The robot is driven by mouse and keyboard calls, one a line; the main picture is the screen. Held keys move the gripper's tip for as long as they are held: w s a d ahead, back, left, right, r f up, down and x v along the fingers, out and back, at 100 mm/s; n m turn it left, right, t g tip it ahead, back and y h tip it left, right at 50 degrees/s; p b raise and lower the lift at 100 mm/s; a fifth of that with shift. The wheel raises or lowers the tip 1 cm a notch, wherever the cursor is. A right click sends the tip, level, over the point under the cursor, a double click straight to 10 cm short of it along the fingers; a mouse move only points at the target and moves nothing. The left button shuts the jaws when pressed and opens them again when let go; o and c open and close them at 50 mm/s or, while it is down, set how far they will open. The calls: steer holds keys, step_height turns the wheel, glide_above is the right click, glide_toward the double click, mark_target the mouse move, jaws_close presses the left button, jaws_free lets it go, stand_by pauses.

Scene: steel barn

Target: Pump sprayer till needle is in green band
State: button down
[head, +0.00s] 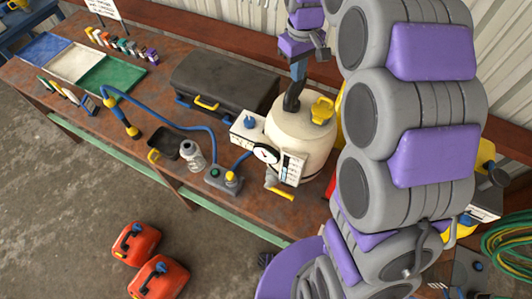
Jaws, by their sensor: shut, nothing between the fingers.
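The sprayer has a cream tank (302,140) standing on the rusty brown bench (140,105). A yellow pump handle (322,109) sits on its top. A round white gauge (266,154) with a dark rim is at the tank's front left; its needle and any green band are too small to read. My gripper (291,105) points down over the tank's top, left of the yellow handle and apart from it. Its dark fingers look closed with nothing in them. I cannot tell whether the tips touch the tank.
A blue hose (180,127) runs along the bench to a yellow-and-dark wand. A dark case (225,85) lies behind, left of the tank. A grey bottle (193,156) and small boxes stand in front. Red cans (160,278) are on the floor. My arm hides the bench's right part.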

steer(key=shift+f, duration=0.75)
steer(key=shift+r, duration=0.1)
steer(key=shift+r+p, duration=1.15)
steer(key=shift+r, duration=2.55)
steer(key=shift+f+b, duration=1.4)
steer(key=shift+f, duration=2.35)
steer(key=shift+r+p, duration=1.3)
steer(key=shift+r, duration=2.45)
